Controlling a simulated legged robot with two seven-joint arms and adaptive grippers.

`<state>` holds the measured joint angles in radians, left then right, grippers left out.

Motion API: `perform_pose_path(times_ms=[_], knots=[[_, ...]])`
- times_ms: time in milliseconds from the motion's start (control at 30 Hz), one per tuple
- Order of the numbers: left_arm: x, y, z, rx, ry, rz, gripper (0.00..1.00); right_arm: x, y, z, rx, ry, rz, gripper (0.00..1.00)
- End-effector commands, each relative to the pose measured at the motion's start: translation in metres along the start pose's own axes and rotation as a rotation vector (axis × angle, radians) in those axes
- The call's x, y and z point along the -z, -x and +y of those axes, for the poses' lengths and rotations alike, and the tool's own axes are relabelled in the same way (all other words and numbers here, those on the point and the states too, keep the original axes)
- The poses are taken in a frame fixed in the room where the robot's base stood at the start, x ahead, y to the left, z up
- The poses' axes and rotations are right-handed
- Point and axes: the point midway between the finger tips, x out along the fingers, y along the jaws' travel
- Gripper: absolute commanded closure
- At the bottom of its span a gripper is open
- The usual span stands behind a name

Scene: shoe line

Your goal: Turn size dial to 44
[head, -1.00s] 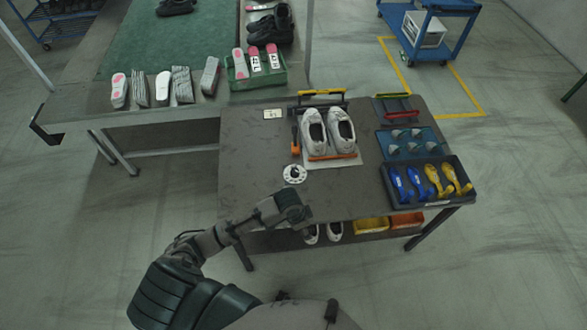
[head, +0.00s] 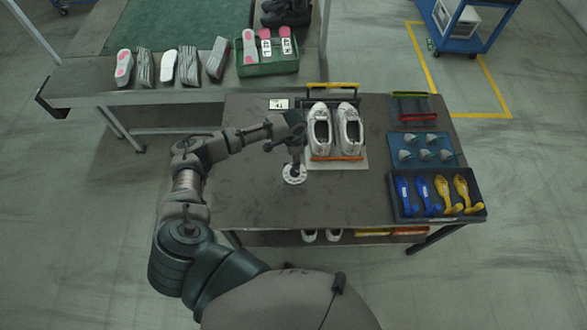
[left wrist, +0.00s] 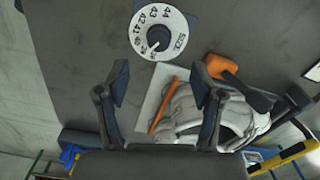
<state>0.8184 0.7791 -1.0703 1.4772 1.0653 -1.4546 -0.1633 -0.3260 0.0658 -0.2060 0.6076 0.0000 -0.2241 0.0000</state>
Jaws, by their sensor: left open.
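The size dial (head: 294,174) is a white disc on the dark table, left of the shoes. In the left wrist view its white face (left wrist: 178,24) carries black numbers around a dark knob (left wrist: 158,37). A white mark on the knob points to the lower side of the picture, away from the 44, which seems to be near the top. My left gripper (head: 295,162) is over the dial in the head view, pointing down. In the left wrist view its two fingers (left wrist: 162,82) are apart and empty, with the knob beyond the tips. My right gripper is not in view.
Grey-white shoes (head: 334,132) stand on a pad just right of the dial. A small card (head: 279,104) lies behind. A black tray (head: 438,214) of blue and yellow forms sits at right. The table's front left is clear.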

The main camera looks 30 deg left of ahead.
Motion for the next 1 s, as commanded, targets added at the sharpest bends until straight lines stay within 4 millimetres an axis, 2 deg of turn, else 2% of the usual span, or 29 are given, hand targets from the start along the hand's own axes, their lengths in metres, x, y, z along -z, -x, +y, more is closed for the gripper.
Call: perform_pose_path(times_ms=[100, 300, 400, 533, 700, 867, 1000], knots=[[0.001, -0.030, 0.002, -0.002, 0.001, -0.002, 0.33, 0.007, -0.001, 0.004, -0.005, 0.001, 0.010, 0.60], [-0.002, -0.072, 0.001, -0.001, 0.001, 0.001, 0.33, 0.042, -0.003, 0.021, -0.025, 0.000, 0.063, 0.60], [-0.002, -0.087, 0.000, -0.002, 0.000, 0.003, 0.33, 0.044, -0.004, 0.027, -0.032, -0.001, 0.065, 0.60], [-0.002, -0.098, -0.001, -0.001, 0.000, 0.003, 0.33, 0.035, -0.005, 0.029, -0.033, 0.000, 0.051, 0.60], [-0.002, -0.102, -0.001, -0.001, -0.001, 0.003, 0.33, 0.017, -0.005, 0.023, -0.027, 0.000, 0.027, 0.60], [-0.002, -0.101, 0.000, -0.001, -0.001, 0.003, 0.33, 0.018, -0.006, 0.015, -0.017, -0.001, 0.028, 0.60], [-0.001, -0.101, 0.000, 0.000, -0.001, 0.002, 0.66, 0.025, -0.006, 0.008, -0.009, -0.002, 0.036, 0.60]])
